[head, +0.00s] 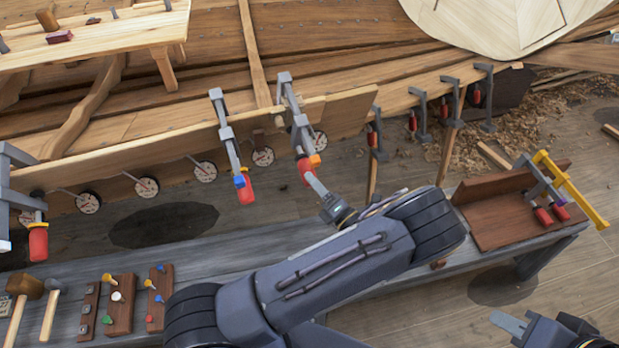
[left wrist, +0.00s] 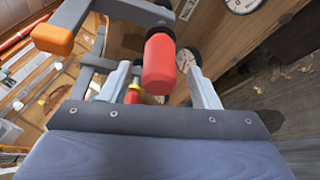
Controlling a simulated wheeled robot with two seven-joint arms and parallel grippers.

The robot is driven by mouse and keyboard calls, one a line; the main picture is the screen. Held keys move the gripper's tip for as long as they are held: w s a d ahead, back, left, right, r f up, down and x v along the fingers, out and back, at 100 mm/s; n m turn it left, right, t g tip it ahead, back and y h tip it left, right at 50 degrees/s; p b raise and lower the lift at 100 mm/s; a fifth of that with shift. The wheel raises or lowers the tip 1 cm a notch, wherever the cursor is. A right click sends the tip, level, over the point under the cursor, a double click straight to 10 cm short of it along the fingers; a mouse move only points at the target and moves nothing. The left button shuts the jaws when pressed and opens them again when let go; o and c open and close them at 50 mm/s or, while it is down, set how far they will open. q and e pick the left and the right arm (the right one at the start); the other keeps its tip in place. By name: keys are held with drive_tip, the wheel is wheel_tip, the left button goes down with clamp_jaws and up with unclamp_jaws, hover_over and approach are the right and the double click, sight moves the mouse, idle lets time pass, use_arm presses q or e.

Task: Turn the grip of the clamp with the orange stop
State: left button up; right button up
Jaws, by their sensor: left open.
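The clamp with the orange stop (head: 315,160) hangs on the plank edge in the middle of the head view, its red grip (head: 305,172) pointing down. In the left wrist view the orange stop (left wrist: 52,40) is at upper left and the red grip (left wrist: 160,65) is in the middle. My left gripper (head: 316,183) is open just below this clamp. Its two fingers appear on either side of the red grip, with gaps showing. My right gripper (head: 510,324) is at the lower right, far from the clamp; its opening is unclear.
A clamp with a blue stop (head: 240,181) hangs close by on the left. Several dial gauges (head: 205,171) line the plank. A bench (head: 230,255) below holds mallets and small racks. A wooden tray (head: 500,232) with a yellow-barred clamp (head: 575,192) stands at right.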

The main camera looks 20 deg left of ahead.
use_arm(q)
drive_tip(key=v, duration=0.4)
drive_tip(key=shift+s+d+f+b, duration=0.1)
drive_tip(key=shift+d+b, duration=0.25)
drive_tip(key=shift+b, duration=0.05)
use_arm(e)
drive_tip(key=shift+f, duration=0.55)
idle(0.3)
